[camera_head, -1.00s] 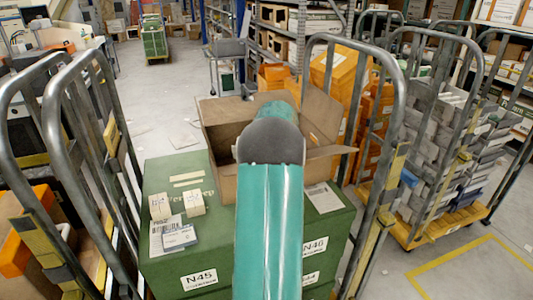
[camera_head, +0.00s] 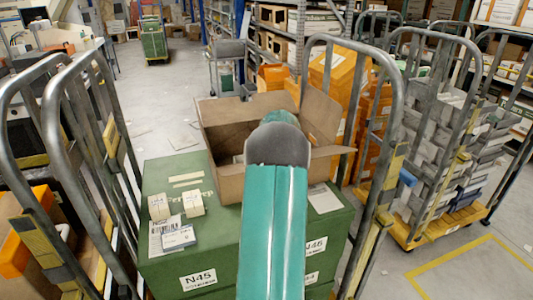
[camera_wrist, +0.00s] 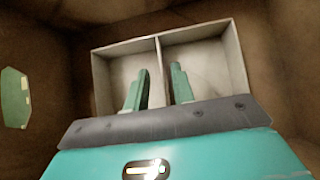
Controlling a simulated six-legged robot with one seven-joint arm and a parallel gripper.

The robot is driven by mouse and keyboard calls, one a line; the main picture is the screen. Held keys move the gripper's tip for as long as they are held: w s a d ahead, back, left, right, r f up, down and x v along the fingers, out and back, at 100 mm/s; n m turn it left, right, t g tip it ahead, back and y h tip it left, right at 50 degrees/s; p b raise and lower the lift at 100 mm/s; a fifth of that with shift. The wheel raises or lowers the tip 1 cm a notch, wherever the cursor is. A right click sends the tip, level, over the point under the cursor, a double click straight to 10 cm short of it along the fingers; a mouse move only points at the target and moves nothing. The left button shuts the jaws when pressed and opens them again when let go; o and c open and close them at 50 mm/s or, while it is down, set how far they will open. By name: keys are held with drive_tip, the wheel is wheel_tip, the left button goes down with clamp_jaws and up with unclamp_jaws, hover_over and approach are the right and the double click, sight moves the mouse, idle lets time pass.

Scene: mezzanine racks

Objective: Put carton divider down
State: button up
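The carton divider (camera_wrist: 202,58) is a pale, shallow frame with two compartments split by a thin partition. In the wrist view it lies inside the open brown carton (camera_wrist: 45,60), beyond my fingers. My gripper (camera_wrist: 160,70) has its two green fingers apart, one on each side of the partition line, with a visible gap. I cannot tell whether the fingertips touch the divider. In the head view the carton (camera_head: 228,183) stands on green boxes, and a small pale bit of what may be the divider (camera_head: 238,158) shows inside. My arm hides the gripper there.
Green boxes (camera_head: 185,262) carry small white cartons (camera_head: 193,203) left of the brown carton. Metal cage rails (camera_head: 60,130) stand at left and more rails (camera_head: 398,95) at right. Orange boxes (camera_head: 335,68) stand behind. Open floor (camera_head: 150,110) lies back left.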

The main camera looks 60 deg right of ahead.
drive_tip(key=shift+s+a+r, duration=0.1)
drive_tip(key=shift+s+r, duration=0.05)
drive_tip(key=shift+r, duration=0.3)
drive_tip(key=v, duration=1.1)
drive_tip(key=shift+s+a+r, duration=0.1)
drive_tip(key=shift+s+r, duration=0.05)
drive_tip(key=shift+s, duration=0.05)
